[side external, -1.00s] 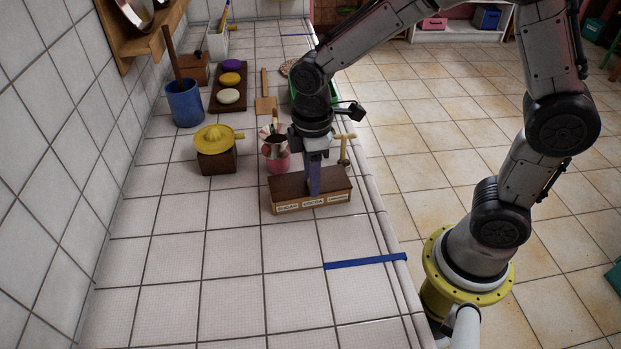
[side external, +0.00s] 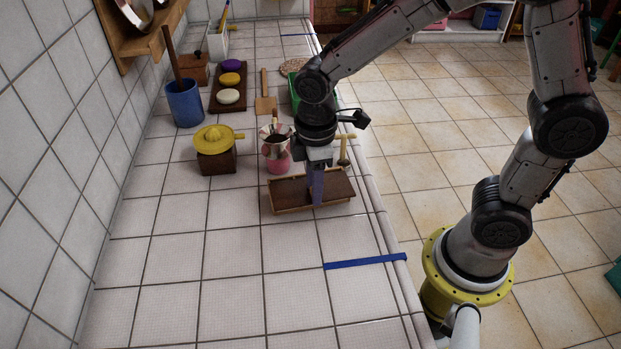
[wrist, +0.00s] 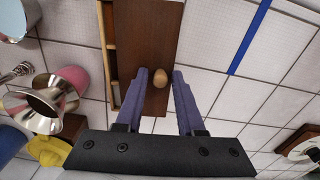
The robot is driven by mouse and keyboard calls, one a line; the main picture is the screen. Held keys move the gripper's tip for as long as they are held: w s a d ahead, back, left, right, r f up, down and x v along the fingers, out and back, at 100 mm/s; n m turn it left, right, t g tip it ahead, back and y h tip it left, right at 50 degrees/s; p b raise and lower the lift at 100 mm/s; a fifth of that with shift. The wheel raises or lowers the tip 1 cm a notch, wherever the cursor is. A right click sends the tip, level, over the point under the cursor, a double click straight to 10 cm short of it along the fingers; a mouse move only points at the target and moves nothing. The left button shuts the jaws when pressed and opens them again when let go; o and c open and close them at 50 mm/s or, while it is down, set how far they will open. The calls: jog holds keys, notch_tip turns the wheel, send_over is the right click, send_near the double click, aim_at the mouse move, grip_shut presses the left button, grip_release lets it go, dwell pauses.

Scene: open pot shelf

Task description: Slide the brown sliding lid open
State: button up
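The brown sliding lid (side external: 335,186) lies on a wooden box (side external: 290,211) near the counter's right edge. In the wrist view the lid (wrist: 151,30) is shifted to the right, and a strip of the box's open compartments (wrist: 110,62) shows along its left side. A small round wooden knob (wrist: 160,78) stands on the lid. My gripper (side external: 317,200) points down at the lid, with its purple fingers (wrist: 163,74) on either side of the knob.
A pink pot with a metal funnel-like top (side external: 277,155) stands just behind the box. A yellow juicer (side external: 215,140) on a brown block is to the left. A wooden hammer-like tool (side external: 344,150) is behind right. Blue tape (side external: 365,261) crosses clear tiles in front.

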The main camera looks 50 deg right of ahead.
jog(key=shift+s+a+f, duration=0.2)
jog(key=shift+s+a, duration=0.25)
jog(key=shift+s, duration=0.2)
jog(key=shift+s+a+f, duration=0.25)
jog(key=shift+s+a, duration=0.2)
jog(key=shift+s, duration=0.15)
jog(key=shift+s+a+f, duration=0.2)
jog(key=shift+s+a, duration=0.25)
jog(key=shift+s, duration=0.2)
jog(key=shift+w+d+r, duration=0.1)
jog(key=shift+w+d, duration=0.05)
jog(key=shift+d, duration=0.1)
jog(key=shift+w+a+r, duration=0.1)
jog(key=shift+r, duration=1.25)
jog(key=shift+w+a+r, duration=0.1)
jog(key=shift+r, duration=1.2)
jog(key=shift+d, duration=0.1)
jog(key=s+d+r+m+t, duration=0.2)
jog(key=d+r+m+t, duration=0.1)
jog(key=d+r, duration=0.45)
jog(key=s+d+r+m+t, duration=0.1)
jog(key=s+d+m+t, duration=0.1)
jog(key=s+m, duration=0.5)
jog(key=shift+s+d+r, duration=0.15)
jog(key=shift+s+d, duration=0.5)
jog(key=shift+s, duration=0.3)
